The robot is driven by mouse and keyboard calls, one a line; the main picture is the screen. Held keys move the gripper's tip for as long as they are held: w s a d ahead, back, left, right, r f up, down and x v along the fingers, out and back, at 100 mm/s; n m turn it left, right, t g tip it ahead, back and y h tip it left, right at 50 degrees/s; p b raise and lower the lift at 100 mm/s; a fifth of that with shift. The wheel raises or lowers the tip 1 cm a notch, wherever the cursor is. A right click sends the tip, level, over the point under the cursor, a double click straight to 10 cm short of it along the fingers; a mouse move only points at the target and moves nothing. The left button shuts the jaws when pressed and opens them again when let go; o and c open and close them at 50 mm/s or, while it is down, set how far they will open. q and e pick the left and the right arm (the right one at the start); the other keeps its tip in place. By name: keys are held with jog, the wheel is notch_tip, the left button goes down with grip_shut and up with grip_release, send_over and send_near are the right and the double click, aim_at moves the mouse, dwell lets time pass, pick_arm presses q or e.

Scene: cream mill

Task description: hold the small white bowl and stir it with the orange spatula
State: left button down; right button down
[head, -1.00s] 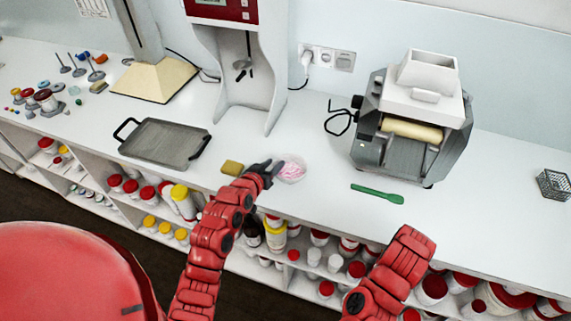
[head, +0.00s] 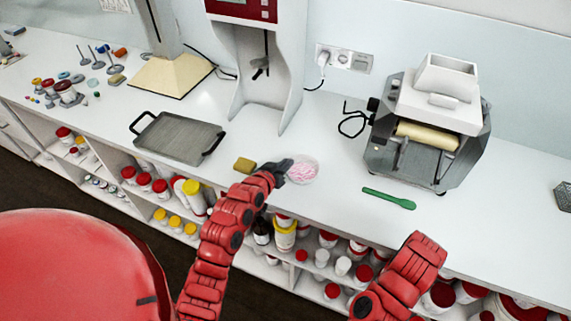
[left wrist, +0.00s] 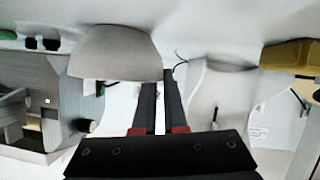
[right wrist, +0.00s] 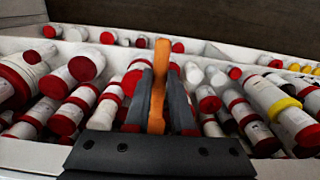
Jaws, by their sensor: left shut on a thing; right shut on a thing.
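The small white bowl (head: 304,172) stands on the white counter in the head view, with pink and white contents. My left gripper (head: 284,168) is at its left side, shut on its rim. In the left wrist view the bowl (left wrist: 114,54) shows as a pale rounded shape against the left gripper's fingers (left wrist: 160,92). In the right wrist view my right gripper (right wrist: 160,98) is shut on the orange spatula (right wrist: 158,84), which stands up between its fingers. The right gripper and this spatula do not show in the head view.
A yellow sponge (head: 244,165) lies left of the bowl, and a green spatula (head: 388,198) lies to its right. A grey tray (head: 178,138) and a roller machine (head: 430,125) stand on the counter. Shelves below hold several red-lidded jars (right wrist: 64,120).

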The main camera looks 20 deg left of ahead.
pick_arm(q)
jog(key=shift+f, duration=0.15)
dwell(0.4)
jog(key=c, duration=0.9)
grip_release()
